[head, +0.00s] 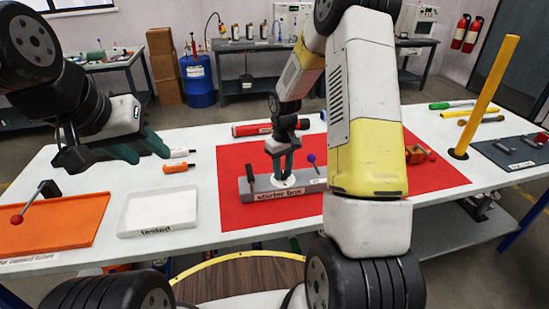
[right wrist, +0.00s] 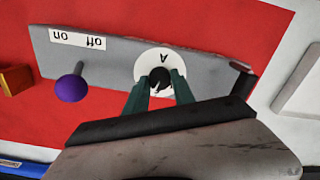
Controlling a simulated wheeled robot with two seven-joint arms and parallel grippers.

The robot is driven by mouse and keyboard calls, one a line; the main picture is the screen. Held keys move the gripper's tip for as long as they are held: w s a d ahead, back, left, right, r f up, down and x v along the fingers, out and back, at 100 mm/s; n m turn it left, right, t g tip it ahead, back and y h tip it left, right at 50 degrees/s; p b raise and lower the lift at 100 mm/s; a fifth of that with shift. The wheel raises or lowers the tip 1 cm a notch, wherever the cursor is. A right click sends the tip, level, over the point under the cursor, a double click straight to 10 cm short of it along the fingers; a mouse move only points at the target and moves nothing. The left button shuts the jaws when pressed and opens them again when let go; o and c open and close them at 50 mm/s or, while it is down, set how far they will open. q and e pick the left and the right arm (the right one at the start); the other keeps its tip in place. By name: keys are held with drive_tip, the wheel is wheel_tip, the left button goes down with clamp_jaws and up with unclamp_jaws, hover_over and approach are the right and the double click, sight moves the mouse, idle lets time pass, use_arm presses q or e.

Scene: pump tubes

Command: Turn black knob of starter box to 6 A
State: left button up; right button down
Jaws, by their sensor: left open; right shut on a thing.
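The grey starter box (head: 258,184) lies on the red mat, with its name label on the front. In the right wrist view the box (right wrist: 112,58) shows a white round dial marked "A" with the black knob (right wrist: 160,76) at its centre. My right gripper (head: 281,173) points down over the dial; in the right wrist view its green fingers (right wrist: 159,82) are shut on the black knob from both sides. The knob's pointer and the dial numbers cannot be read. A purple ball lever (head: 311,158) stands on the box by an on/off label. My left gripper (head: 150,146) is open and empty above the table's left part.
The red mat (head: 232,220) covers the table's middle. A white "tested" tray (head: 158,222) and an orange tray (head: 60,225) lie to the left. Orange and white small tools lie behind them. A red tube (head: 262,128) lies behind the box. A yellow post (head: 485,95) stands right.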

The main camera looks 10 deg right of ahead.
sight(283, 173)
drive_tip(key=shift+n, duration=1.6)
drive_tip(key=c, duration=1.1)
unclamp_jaws()
drive_tip(key=shift+o, duration=0.2)
drive_tip(key=shift+r, duration=0.15)
wheel_tip(283, 173, up, 8)
drive_tip(key=shift+f, duration=0.2)
